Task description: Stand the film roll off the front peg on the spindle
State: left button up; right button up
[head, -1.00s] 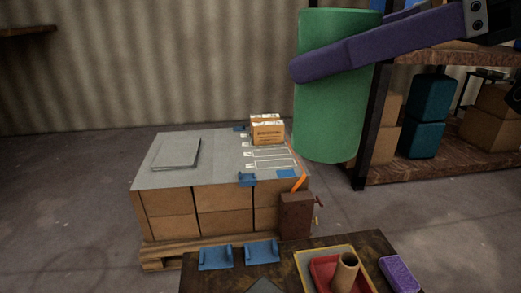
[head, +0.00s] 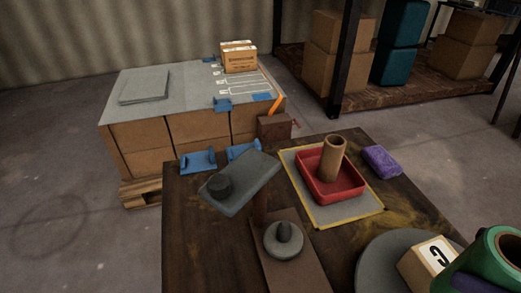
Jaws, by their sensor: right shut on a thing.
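The green film roll (head: 482,262) is at the lower right corner, partly cut off by the frame edge, with its brown core opening showing. My right gripper (head: 490,283), purple, is shut on it; only a small part of the finger shows. A grey round base with a short upright stub (head: 283,240) sits on a brown board at the table's front, bare; it looks like the spindle, though I cannot be sure. The roll is right of both. My left gripper is not in view.
A red tray (head: 352,188) holds an upright brown tube (head: 333,158). A purple block (head: 382,161) lies right of it. A box marked with a letter (head: 428,262) stands on a grey disc (head: 375,262) beside the roll. Boxes on a pallet (head: 200,130) stand behind the table.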

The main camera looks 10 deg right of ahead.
jog(key=s+a+f+n+y+b, duration=0.1)
jog(key=s+a+f+b, duration=0.1)
jog(key=s, duration=0.1)
jog(key=t+y+b, duration=0.2)
jog(key=t+b, duration=0.1)
jog(key=b, duration=1.1)
send_over(285, 223)
jog(key=v, duration=0.3)
notch_tip(285, 223, down, 7)
jog(key=shift+w+a, duration=0.1)
jog(key=shift+w, duration=0.05)
jog(key=shift+w+a+f+g+p, duration=0.1)
jog(key=shift+w+g+p, duration=0.1)
jog(key=shift+g+p, duration=0.1)
jog(key=shift+w+a+r+g+h+p, duration=0.3)
jog(key=shift+w+r+g+h+p, duration=0.3)
jog(key=shift+p, duration=0.55)
jog(key=shift+w+a+f+g+h+p, duration=0.25)
jog(key=shift+w+g+p, duration=0.2)
jog(key=shift+g, duration=0.35)
jog(key=shift+f+b, duration=0.55)
jog(key=shift+f, duration=0.35)
jog(key=shift+s+f, duration=0.15)
jog(key=shift+f, duration=0.1)
